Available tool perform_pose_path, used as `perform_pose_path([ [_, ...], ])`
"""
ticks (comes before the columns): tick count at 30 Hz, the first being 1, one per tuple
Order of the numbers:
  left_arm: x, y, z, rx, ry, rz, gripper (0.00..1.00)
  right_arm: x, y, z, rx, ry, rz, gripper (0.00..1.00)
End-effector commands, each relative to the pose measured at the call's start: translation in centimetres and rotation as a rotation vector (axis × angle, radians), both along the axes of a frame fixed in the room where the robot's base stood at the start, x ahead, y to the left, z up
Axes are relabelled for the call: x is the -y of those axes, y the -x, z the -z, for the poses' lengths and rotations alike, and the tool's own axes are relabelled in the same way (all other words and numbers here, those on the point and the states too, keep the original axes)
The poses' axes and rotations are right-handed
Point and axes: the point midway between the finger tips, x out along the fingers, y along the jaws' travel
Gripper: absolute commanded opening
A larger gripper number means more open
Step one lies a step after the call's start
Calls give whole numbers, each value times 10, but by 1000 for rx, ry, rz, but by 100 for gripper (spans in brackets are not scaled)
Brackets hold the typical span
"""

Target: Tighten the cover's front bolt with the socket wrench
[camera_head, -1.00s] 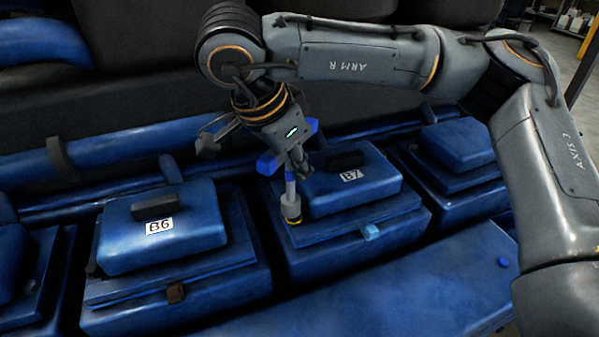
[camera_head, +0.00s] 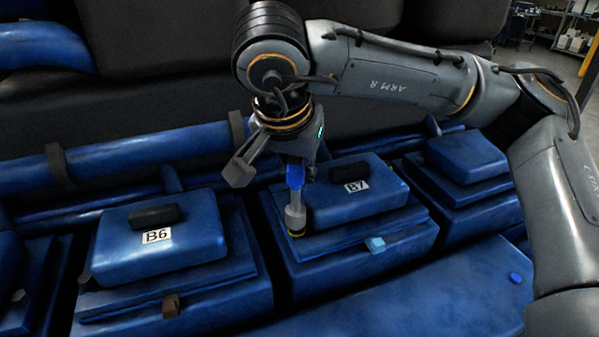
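My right gripper (camera_head: 297,165) points down above the left side of the blue cover marked B7 (camera_head: 345,203). It is shut on the socket wrench (camera_head: 295,213), which has a blue upper part, a grey body and a yellow-and-black ring at its lower end. The wrench hangs about upright at the cover's left edge; I cannot tell if its tip touches anything. A light blue block-like piece (camera_head: 376,244), perhaps the front bolt, sits at the front edge of B7, right of the wrench and apart from it. My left gripper is not in view.
Blue cover B6 (camera_head: 190,243) stands to the left, with a brown piece (camera_head: 171,305) at its front. Another blue cover (camera_head: 467,157) is at right. A blue pipe (camera_head: 110,158) runs behind. The blue ledge in front (camera_head: 420,300) is mostly clear.

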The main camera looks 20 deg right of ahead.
Motion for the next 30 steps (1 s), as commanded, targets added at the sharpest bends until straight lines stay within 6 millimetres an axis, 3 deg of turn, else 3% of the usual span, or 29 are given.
perform_pose_path([
  [30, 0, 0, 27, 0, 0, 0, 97, -11, 0, 1, 2, -3, -869, 0],
])
